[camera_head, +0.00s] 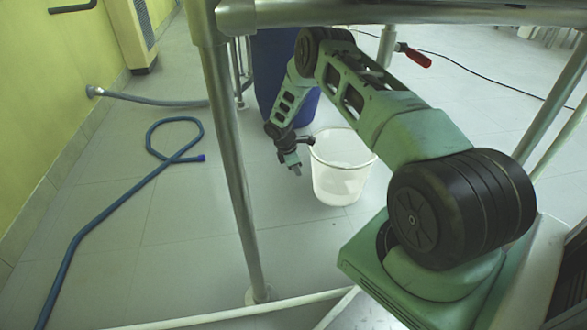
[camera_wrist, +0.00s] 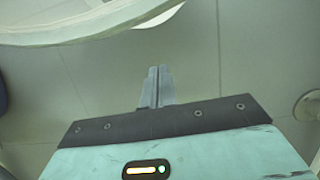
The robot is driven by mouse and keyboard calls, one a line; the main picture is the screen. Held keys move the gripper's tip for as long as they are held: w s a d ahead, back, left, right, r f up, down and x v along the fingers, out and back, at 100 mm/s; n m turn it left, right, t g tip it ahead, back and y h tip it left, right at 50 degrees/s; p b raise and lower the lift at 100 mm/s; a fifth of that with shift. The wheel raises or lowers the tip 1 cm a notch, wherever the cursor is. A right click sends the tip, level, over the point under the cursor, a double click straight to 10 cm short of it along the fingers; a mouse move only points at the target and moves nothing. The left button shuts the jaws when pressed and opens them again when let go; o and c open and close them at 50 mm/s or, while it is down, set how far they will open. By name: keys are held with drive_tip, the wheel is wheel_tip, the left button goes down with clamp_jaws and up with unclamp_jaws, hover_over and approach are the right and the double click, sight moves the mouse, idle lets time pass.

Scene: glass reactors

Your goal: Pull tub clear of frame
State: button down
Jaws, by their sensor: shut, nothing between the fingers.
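The white tub (camera_head: 341,180) stands upright on the tiled floor, seen past the metal frame (camera_head: 232,160). My gripper (camera_head: 296,170) is just left of the tub's rim, pointing down; in the head view I cannot tell whether it touches the tub. In the wrist view, the fingers of my gripper (camera_wrist: 156,86) are together with nothing between them. The pale curved rim of the tub (camera_wrist: 90,30) crosses the top of that view, beyond the fingertips. Part of the tub's right side is hidden behind my arm in the head view.
A blue barrel (camera_head: 275,70) stands behind my gripper. A blue hose (camera_head: 120,205) lies looped on the floor at left, with a grey hose (camera_head: 150,101) from the wall. A red-handled valve (camera_head: 416,57) sticks out at upper right. Floor between hose and frame post is clear.

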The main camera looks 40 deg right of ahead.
drive_tip(key=shift+s+d+f+b, duration=0.15)
drive_tip(key=shift+s+d+f, duration=0.3)
drive_tip(key=shift+d, duration=0.25)
drive_tip(key=shift+s+d+f+b, duration=0.2)
drive_tip(key=shift+s+d+f, duration=0.15)
drive_tip(key=shift+d+f, duration=0.25)
drive_tip(key=shift+s+d+f+b, duration=0.15)
drive_tip(key=shift+s+d+f, duration=0.25)
drive_tip(key=shift+d, duration=0.4)
